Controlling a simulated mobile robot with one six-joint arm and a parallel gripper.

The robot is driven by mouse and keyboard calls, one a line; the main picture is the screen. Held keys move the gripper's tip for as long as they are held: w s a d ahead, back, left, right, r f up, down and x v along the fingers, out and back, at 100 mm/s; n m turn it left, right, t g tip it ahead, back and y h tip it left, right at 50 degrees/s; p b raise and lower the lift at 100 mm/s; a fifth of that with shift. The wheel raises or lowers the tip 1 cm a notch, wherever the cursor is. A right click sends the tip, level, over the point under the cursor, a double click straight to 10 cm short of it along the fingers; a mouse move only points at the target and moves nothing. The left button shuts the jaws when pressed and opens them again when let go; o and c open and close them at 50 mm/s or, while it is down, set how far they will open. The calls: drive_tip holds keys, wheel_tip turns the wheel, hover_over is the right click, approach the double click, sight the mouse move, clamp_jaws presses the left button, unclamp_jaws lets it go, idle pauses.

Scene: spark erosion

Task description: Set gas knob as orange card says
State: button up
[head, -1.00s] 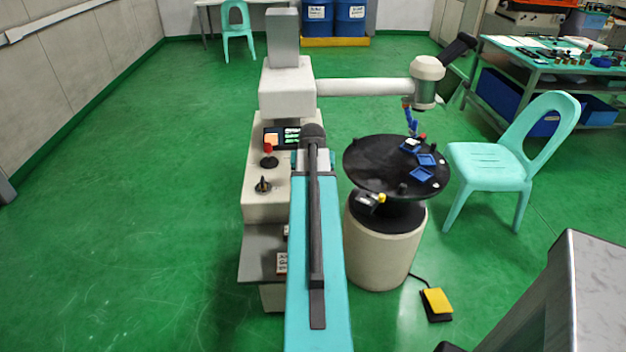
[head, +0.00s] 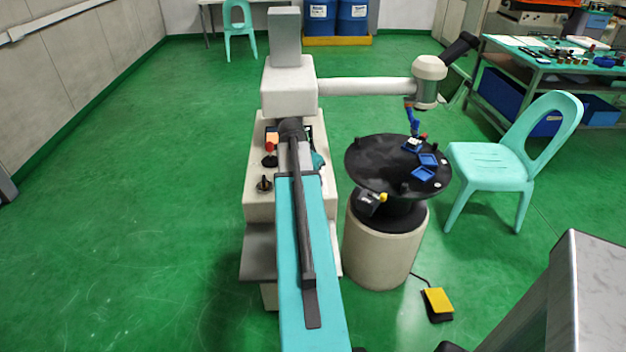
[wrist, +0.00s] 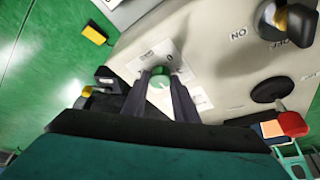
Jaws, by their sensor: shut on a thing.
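A green round knob (wrist: 161,83) with a pale mark on its top sits on the beige machine top in the wrist view. A white printed plate (wrist: 168,58) with a scale lies around it. My gripper (wrist: 160,75) has its two dark fingers on either side of the knob, shut on it. The orange card (wrist: 272,129) is at the lower right of the wrist view, its writing too small to read. The card also shows in the head view (head: 271,136). My arm hides the green knob and my fingertips there.
A red knob (wrist: 292,124) stands beside the card. A black lever (wrist: 295,22) and a black round part (wrist: 272,89) are on the same top. A round black table (head: 375,160) with blue trays stands to the right, and a turquoise chair (head: 495,160) beyond it.

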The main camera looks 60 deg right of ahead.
drive_tip(key=shift+s+m, duration=0.1)
drive_tip(key=shift+m, duration=0.2)
drive_tip(key=o, duration=1.1)
drive_tip(key=shift+c, duration=0.2)
drive_tip(key=b+v, duration=0.1)
drive_tip(key=v, duration=1.2)
drive_tip(key=shift+r, duration=0.45)
